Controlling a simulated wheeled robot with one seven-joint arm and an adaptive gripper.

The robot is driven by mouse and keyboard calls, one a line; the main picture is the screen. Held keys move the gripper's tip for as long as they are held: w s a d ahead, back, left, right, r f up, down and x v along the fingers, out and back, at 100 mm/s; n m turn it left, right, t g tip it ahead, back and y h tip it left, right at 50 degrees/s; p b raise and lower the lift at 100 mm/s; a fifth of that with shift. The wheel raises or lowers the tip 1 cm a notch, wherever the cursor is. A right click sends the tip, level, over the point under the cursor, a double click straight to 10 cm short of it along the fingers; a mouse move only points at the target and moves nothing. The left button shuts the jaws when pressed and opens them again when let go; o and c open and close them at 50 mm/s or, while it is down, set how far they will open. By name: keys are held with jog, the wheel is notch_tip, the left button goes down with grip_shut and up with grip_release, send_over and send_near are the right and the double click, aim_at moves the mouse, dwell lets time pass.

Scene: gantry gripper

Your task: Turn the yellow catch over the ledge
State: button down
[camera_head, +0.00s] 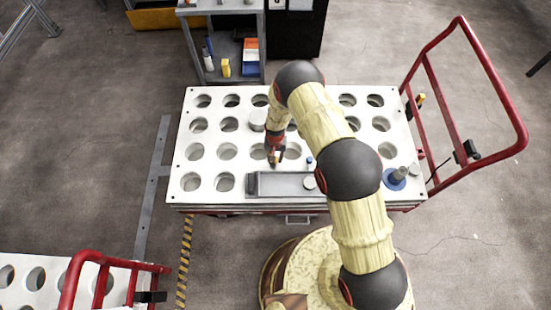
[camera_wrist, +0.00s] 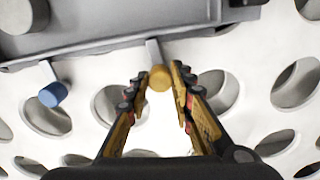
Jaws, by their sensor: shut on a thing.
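The yellow catch (camera_wrist: 160,78) is a short yellow knob on a thin grey stem in the wrist view. Its stem runs to the near edge of a grey tray-like fixture (camera_wrist: 100,43), whose raised rim looks like the ledge. My gripper (camera_wrist: 164,72) is shut on the yellow knob, with a finger on each side. In the head view my gripper (camera_head: 276,160) is low over the white panel, just beyond the grey fixture (camera_head: 285,184); the knob there is small and hard to make out. A blue catch (camera_wrist: 53,94) on a similar stem stands beside it.
The white panel (camera_head: 206,170) has rows of round holes. A blue-based grey post (camera_head: 396,177) stands at its right, by a red cart handle (camera_head: 500,80). A grey shelf (camera_head: 222,60) stands behind.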

jog(key=shift+m, duration=0.6)
jog(key=c, duration=1.5)
grip_release()
jog(key=shift+c, duration=0.2)
notch_tip(320, 180, up, 12)
